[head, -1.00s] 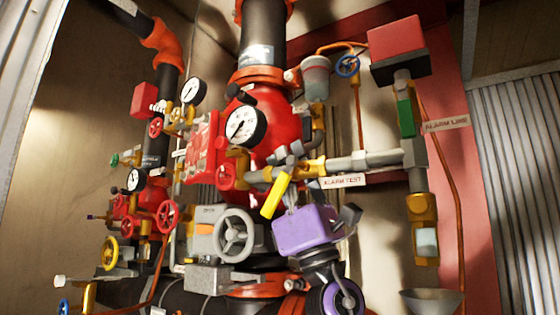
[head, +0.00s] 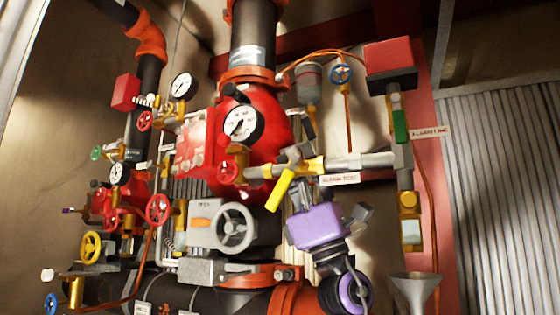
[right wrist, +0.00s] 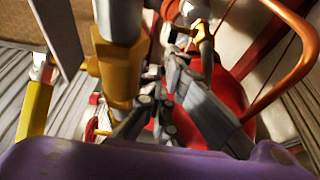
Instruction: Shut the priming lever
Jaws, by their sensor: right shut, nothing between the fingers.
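No lever carries a readable priming label. A yellow lever (head: 279,188) slants down and left from the brass valve on the horizontal pipe, beside a tag that reads as alarm test (head: 340,178). A yellow handle also shows at the left of the right wrist view (right wrist: 35,108). My right gripper (head: 298,184), with a purple body, is just right of the yellow lever and below the pipe. Its fingers are shut and empty; contact with the lever cannot be told. My left gripper is out of view.
The red valve body with a gauge (head: 240,123) stands behind. A grey handwheel (head: 236,229) is left of my right arm. A funnel (head: 415,287) is at lower right. A green handle (head: 400,126) is on the right-hand pipe. Corrugated wall (head: 500,190) lies at right.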

